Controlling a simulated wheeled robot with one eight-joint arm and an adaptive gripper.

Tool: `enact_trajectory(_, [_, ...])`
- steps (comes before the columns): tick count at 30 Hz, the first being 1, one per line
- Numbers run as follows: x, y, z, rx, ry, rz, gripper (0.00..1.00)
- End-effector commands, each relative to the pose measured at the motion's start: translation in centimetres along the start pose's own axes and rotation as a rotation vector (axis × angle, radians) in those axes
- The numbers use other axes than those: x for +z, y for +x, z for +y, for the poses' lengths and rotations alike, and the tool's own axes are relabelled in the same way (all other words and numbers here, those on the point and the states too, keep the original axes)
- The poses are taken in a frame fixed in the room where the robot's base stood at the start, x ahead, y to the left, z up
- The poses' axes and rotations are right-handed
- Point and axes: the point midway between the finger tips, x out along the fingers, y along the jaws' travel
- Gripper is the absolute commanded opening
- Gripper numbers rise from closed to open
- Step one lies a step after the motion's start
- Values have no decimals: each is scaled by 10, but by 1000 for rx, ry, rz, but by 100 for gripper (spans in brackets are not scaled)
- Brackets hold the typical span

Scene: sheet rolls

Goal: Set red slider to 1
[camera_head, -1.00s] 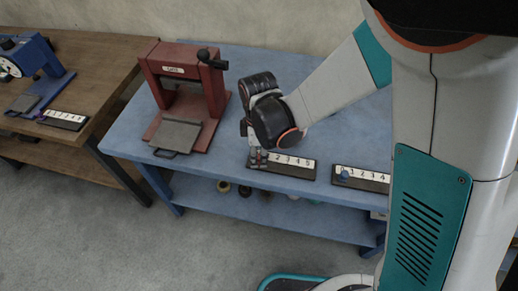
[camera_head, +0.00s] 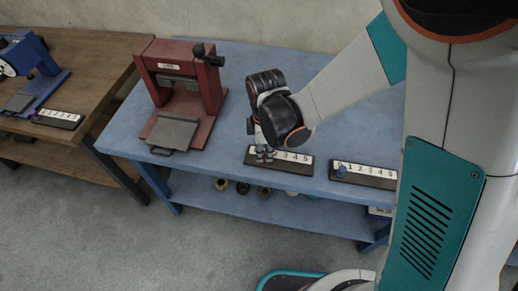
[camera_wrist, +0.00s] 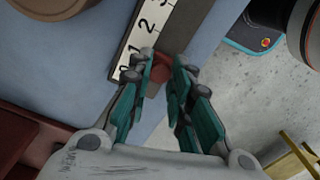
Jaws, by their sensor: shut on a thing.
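The red slider's knob (camera_wrist: 161,69) shows in the wrist view between my fingertips, beside a white number strip (camera_wrist: 133,48). It appears roughly level with the 1; the exact alignment is hard to tell. My gripper (camera_wrist: 162,76) is shut on the knob. In the head view my gripper (camera_head: 265,155) is at the left part of the dark slider panel (camera_head: 290,169) on the blue table. It covers the knob and the lowest numbers there, while the higher numbers up to 5 show to its right.
A red press (camera_head: 183,85) stands left of the panel on the blue table (camera_head: 225,165). Another panel with a blue knob (camera_head: 341,171) lies to the right. A wooden table (camera_head: 95,65) with a blue machine (camera_head: 35,70) is at left. Jars sit on the lower shelf.

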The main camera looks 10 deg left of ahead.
Motion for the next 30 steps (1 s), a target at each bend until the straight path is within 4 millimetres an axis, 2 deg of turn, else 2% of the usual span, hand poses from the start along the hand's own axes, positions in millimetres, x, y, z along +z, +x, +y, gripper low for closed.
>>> enact_trajectory(3, [0, 0, 0, 1, -1, 0, 0])
enact_trajectory(4, [0, 0, 0, 1, -1, 0, 21])
enact_trajectory(6, [0, 0, 0, 1, -1, 0, 37])
enact_trajectory(7, [0, 0, 0, 1, -1, 0, 41])
enact_trajectory(20, [0, -6, 0, 0, -1, 0, 41])
enact_trajectory(30, [0, -52, 0, 0, -1, 0, 41])
